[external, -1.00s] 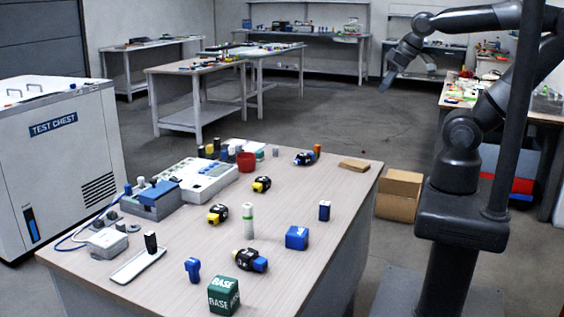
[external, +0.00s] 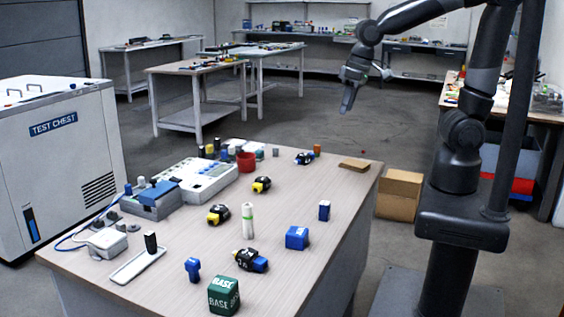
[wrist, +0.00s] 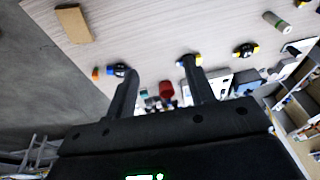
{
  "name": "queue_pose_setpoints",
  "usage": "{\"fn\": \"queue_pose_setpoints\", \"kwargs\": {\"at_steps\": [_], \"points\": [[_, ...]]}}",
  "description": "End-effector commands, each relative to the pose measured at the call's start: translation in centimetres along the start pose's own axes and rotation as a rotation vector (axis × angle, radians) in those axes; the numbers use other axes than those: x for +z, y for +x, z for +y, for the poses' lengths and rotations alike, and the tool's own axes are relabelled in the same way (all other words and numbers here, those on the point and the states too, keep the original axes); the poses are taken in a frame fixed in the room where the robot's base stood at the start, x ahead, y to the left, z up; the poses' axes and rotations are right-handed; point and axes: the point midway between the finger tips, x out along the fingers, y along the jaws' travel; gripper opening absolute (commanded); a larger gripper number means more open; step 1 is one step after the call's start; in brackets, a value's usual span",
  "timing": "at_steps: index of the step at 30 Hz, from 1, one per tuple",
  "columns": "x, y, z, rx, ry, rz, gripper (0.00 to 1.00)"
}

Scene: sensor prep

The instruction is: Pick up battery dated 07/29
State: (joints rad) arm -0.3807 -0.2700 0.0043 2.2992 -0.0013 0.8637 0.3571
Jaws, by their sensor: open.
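No 07/29 date can be read in either view, so I cannot tell which object is that battery. A white and green upright cylinder (external: 247,221) stands mid-table; a similar cylinder (wrist: 276,21) shows at upper right in the wrist view. A dark blue upright block (external: 324,210) stands to its right, and a blue T-shaped piece (external: 192,270) is near the front. Several black and yellow or blue units lie around, one of them (external: 251,260) behind the green block. My gripper (external: 347,102) is open and empty, above and beyond the table's far right corner; its two fingers (wrist: 160,70) show apart in the wrist view.
A green BASE block (external: 224,295), a blue cube (external: 297,238), a red cup (external: 246,162) and a flat brown piece (external: 354,165) sit on the table (external: 300,190). Instruments line its left side. A cardboard box (external: 399,194) is on the floor at right.

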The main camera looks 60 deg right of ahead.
Motion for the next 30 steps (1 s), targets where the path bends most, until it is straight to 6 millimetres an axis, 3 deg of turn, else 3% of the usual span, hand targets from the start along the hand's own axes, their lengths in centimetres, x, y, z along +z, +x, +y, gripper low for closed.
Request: {"fn": "queue_pose_setpoints", "kwargs": {"at_steps": [1, 9, 15, 21, 30], "points": [[-0.2, 1.3, -1.8, 0.001, -0.011, -0.031, 0.49], [0.2, 7.6, -10.4, 0.03, -0.024, -0.153, 0.49], [2.0, 11.6, -15.4, 0.064, -0.03, -0.214, 0.49], [3.0, 13.4, -17.4, 0.082, -0.03, -0.236, 0.49], [4.1, 17.6, -17.2, 0.084, -0.03, -0.239, 0.49]]}}
